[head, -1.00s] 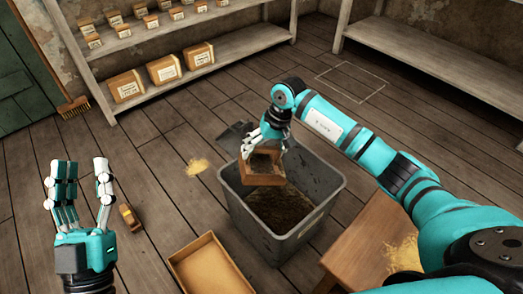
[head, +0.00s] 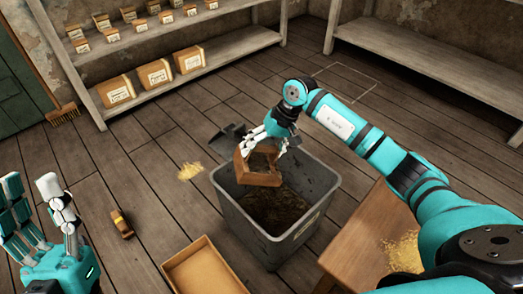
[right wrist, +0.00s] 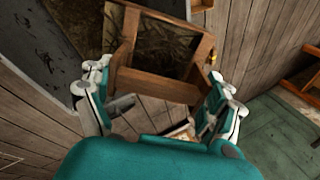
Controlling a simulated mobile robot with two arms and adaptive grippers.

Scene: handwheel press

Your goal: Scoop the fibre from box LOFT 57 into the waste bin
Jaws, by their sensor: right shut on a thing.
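My right gripper (head: 264,148) is shut on a small open wooden box (head: 263,178) and holds it, tilted, over the grey waste bin (head: 231,213). In the right wrist view, the box (right wrist: 160,84) sits between the fingers of my right gripper (right wrist: 157,98), and dark strands show through its opening. I cannot tell whether they are in the box or below it. Dark fibre (head: 275,212) lies in the bin. My left gripper (head: 37,194) is open and empty at the lower left. No label reading LOFT 57 can be read.
Cartons (head: 155,74) with unreadable labels stand on the back shelves. A shallow tray (head: 183,261) and a small brush-like object (head: 122,224) lie on the floor. Pale fibre lies on the floor (head: 190,171) and on a wooden table (head: 345,247) at right.

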